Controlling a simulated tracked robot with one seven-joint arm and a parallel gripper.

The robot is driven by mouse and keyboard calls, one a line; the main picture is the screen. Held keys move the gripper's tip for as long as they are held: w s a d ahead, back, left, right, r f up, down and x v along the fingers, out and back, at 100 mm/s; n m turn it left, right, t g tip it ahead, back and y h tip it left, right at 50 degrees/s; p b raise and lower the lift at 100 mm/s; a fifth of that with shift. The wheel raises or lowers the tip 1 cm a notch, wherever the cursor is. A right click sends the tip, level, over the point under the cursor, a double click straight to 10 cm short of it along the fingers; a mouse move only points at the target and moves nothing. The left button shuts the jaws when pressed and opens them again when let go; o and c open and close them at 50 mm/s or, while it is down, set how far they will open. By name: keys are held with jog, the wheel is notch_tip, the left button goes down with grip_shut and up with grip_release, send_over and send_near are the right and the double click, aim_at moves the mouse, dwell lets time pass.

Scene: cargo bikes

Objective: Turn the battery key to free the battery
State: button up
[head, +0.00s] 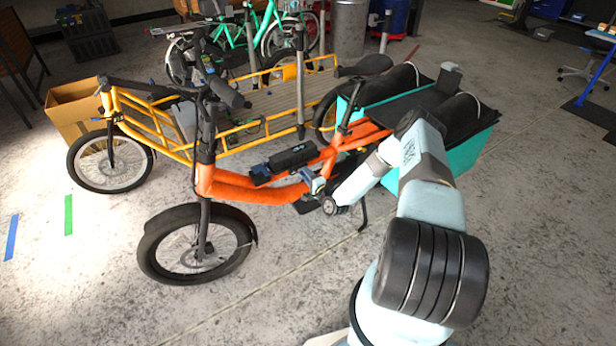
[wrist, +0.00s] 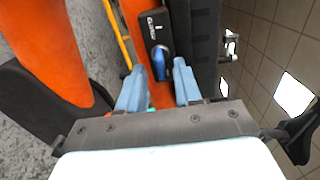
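The orange cargo bike (head: 235,187) stands in the middle of the head view. A black battery (head: 296,156) sits on its low frame. In the wrist view, a blue key (wrist: 161,64) stands on a black lock plate (wrist: 153,27) with white lettering. A dark block, probably the battery (wrist: 206,45), runs along its right side. My gripper (wrist: 159,66) has its two light-blue fingers apart, with the key between or just beyond the tips; contact cannot be told. In the head view my gripper (head: 312,182) is beside the frame, just below the battery.
A teal cargo box (head: 481,142) with black covers is at the bike's rear, close to my arm. A yellow cargo bike (head: 168,130) stands behind, beside a cardboard box (head: 76,112). The floor in front is clear.

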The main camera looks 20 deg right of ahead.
jog(key=shift+s, duration=0.1)
jog(key=v, duration=1.3)
jog(key=shift+s, duration=0.25)
jog(key=shift+d, duration=0.15)
